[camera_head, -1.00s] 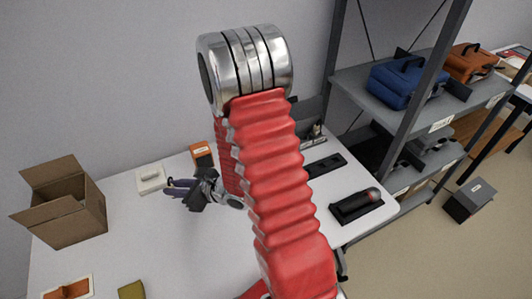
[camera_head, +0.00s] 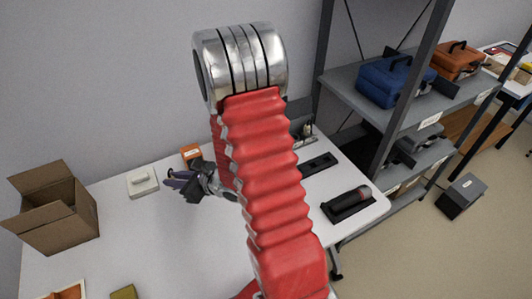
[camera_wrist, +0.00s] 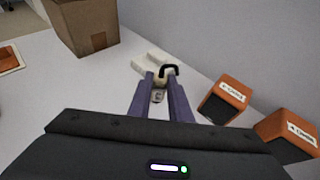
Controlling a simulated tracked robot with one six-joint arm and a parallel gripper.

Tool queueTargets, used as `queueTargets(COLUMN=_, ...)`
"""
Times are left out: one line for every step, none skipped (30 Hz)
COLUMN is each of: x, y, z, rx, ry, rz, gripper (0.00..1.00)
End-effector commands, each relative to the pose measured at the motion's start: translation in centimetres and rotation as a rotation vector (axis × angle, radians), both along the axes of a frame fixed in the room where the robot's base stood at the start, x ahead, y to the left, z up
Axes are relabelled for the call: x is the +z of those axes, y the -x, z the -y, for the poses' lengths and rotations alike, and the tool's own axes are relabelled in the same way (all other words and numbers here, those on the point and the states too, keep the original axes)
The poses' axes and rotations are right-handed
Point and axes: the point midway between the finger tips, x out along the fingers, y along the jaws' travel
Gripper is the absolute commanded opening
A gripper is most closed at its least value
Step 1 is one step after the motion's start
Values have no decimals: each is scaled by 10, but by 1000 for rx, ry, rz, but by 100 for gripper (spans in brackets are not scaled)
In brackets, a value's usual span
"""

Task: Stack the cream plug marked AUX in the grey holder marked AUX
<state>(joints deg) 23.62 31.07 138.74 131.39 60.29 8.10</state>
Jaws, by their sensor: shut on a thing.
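My gripper (camera_wrist: 160,86) has two purple fingers, shut on a small cream piece (camera_wrist: 161,80) with a black hooked part on top. I take it for the cream plug, but cannot read AUX on it. In the head view my gripper (camera_head: 178,181) is over the white table, right of a white block, and the held piece cannot be made out there. A grey holder-like thing (camera_head: 301,124) stands at the table's back right, partly behind my red arm. No AUX marking is readable, so I cannot tell if it is the named holder.
The white block (camera_head: 142,182) shows beyond my fingertips in the wrist view (camera_wrist: 150,62). Orange speaker boxes (camera_wrist: 226,99) stand by the wall. An open cardboard box (camera_head: 55,213) is at the left. A black microphone-like thing (camera_head: 348,202) lies at the right.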

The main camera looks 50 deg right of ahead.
Motion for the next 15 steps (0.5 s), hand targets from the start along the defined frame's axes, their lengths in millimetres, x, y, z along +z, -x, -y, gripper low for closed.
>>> queueTargets(x=4, y=-2, z=23, rx=-43, ry=2, rz=2, gripper=0)
queueTargets(x=6, y=-2, z=36, rx=-69, ry=3, rz=1, gripper=0)
queueTargets(x=9, y=-3, z=54, rx=-104, ry=3, rz=1, gripper=0)
queueTargets(x=11, y=-3, z=67, rx=-129, ry=4, rz=1, gripper=0)
queueTargets(x=14, y=-3, z=80, rx=-155, ry=5, rz=1, gripper=0)
queueTargets(x=17, y=-2, z=98, rx=-190, ry=4, rz=0, gripper=0)
queueTargets(x=19, y=0, z=111, rx=-216, ry=5, rz=-1, gripper=0)
queueTargets(x=21, y=1, z=124, rx=-241, ry=4, rz=-1, gripper=0)
queueTargets(x=24, y=4, z=142, rx=-277, ry=5, rz=-1, gripper=0)
queueTargets(x=27, y=6, z=156, rx=-303, ry=5, rz=-1, gripper=0)
queueTargets(x=30, y=8, z=169, rx=-328, ry=5, rz=0, gripper=0)
queueTargets(x=33, y=12, z=186, rx=-362, ry=5, rz=0, gripper=0)
queueTargets(x=36, y=16, z=200, rx=-390, ry=5, rz=-1, gripper=0)
queueTargets(x=38, y=19, z=213, rx=-415, ry=4, rz=-1, gripper=0)
queueTargets(x=42, y=25, z=230, rx=-449, ry=4, rz=0, gripper=0)
